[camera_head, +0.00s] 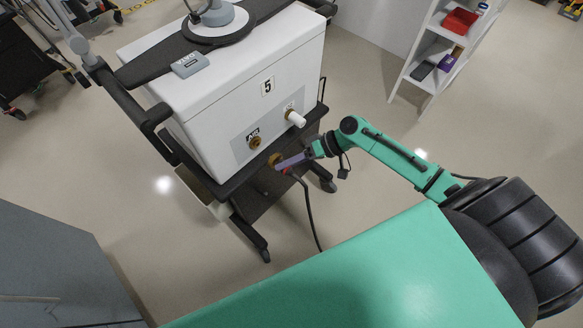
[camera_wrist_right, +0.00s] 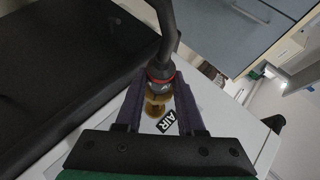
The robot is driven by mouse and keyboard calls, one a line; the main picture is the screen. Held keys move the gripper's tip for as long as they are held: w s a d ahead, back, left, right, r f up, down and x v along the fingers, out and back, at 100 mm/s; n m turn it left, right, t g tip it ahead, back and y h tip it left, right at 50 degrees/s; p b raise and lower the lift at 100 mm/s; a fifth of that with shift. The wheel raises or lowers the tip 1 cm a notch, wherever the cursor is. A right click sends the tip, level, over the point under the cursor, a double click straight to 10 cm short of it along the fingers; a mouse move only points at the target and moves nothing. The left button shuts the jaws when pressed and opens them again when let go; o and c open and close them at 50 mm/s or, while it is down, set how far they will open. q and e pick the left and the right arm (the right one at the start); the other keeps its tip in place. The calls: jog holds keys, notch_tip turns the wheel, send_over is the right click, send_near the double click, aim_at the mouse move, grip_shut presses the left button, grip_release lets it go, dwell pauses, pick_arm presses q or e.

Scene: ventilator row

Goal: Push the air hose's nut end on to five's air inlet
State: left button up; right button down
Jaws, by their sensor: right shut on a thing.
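The ventilator marked 5 (camera_head: 250,85) is a white box on a dark cart. Its brass air inlet (camera_head: 255,142) sits low on the front by the AIR label, which also shows in the right wrist view (camera_wrist_right: 166,122). My right gripper (camera_head: 288,162), with purple fingers, is shut on the black air hose's (camera_head: 308,210) end. The hose's brass nut end (camera_head: 274,160) points toward the cart, below and right of the inlet, apart from it in the head view. In the right wrist view the nut end (camera_wrist_right: 158,98) overlaps the inlet, so their gap is unclear. My left gripper is out of view.
A white fitting (camera_head: 296,118) sticks out right of the air inlet. The cart's dark shelf edge (camera_head: 240,182) runs just below the box. A white shelf (camera_head: 430,55) with small boxes stands at the upper right. Open floor lies between it and the cart.

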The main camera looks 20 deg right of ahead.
jog(key=w+b, duration=0.1)
jog(key=w+a+b, duration=0.1)
jog(key=w, duration=0.1)
jog(key=w+b, duration=0.1)
jog(key=shift+w+a, duration=0.25)
jog(key=shift+a, duration=0.1)
jog(key=shift+w+r, duration=0.15)
jog(key=shift+p, duration=0.35)
dwell(0.3)
jog(key=shift+w+a+b, duration=0.3)
jog(key=shift+w+b, duration=0.3)
jog(key=shift+w, duration=0.2)
dwell(0.5)
jog(key=shift+w+a, duration=0.1)
jog(key=shift+w, duration=0.2)
dwell(0.8)
jog(key=shift+c, duration=2.2)
grip_release()
jog(key=shift+w+a, duration=0.1)
jog(key=shift+w, duration=0.05)
